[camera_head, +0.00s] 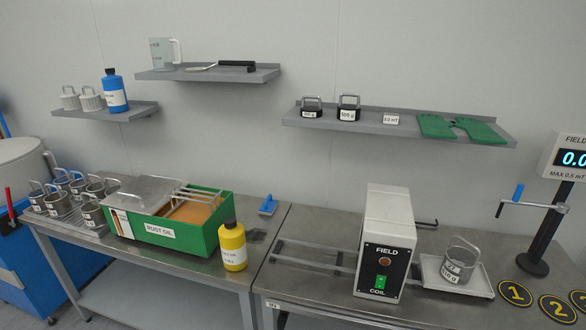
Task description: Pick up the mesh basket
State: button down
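A grey metal basket (461,266) with a raised loop handle and white labels stands upright on a white tray (428,279) at the right, beside the field coil box (388,245). Several similar grey baskets with handles and labels stand close together on a rack (72,222) at the left; one of them is at the front right of that group (92,212). I cannot tell from their surfaces which are mesh. My gripper is not in view.
A green rust oil tank (200,239) with a metal lid and a yellow bottle (232,246) stand on the left table. A post with a crank and display (545,235) stands at the right. Wall shelves (400,129) hang above. Bare tabletop lies around the rails (315,256).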

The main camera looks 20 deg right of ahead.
aim_at(459, 262)
jog(key=z, duration=1.7)
jog(key=i+u, duration=0.35)
jog(key=i+l+u, duration=0.1)
jog(key=i+u, duration=0.25)
jog(key=i, duration=0.1)
